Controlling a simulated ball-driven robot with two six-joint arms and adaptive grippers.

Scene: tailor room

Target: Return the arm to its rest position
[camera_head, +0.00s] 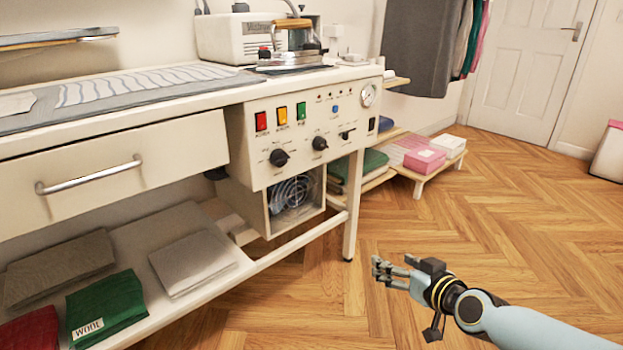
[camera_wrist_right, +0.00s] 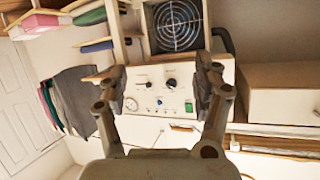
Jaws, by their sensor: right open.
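My right gripper (camera_head: 386,272) shows at the lower right of the head view, held over the wooden floor with its arm coming in from the right edge. It is clear of the ironing table. In the right wrist view its two fingers (camera_wrist_right: 164,92) stand wide apart with nothing between them. Beyond the fingers I see the control panel (camera_wrist_right: 160,88) of the table, with its knobs and gauge, and a fan (camera_wrist_right: 177,25). My left gripper is not in the head view.
The ironing table (camera_head: 349,215) fills the left, with a drawer (camera_head: 110,172), the control panel (camera_head: 308,125) and an iron (camera_head: 290,57). Folded cloths lie on its lower shelf. A low rack with a pink box (camera_head: 424,159) stands behind. Open floor (camera_head: 500,230) lies at the right.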

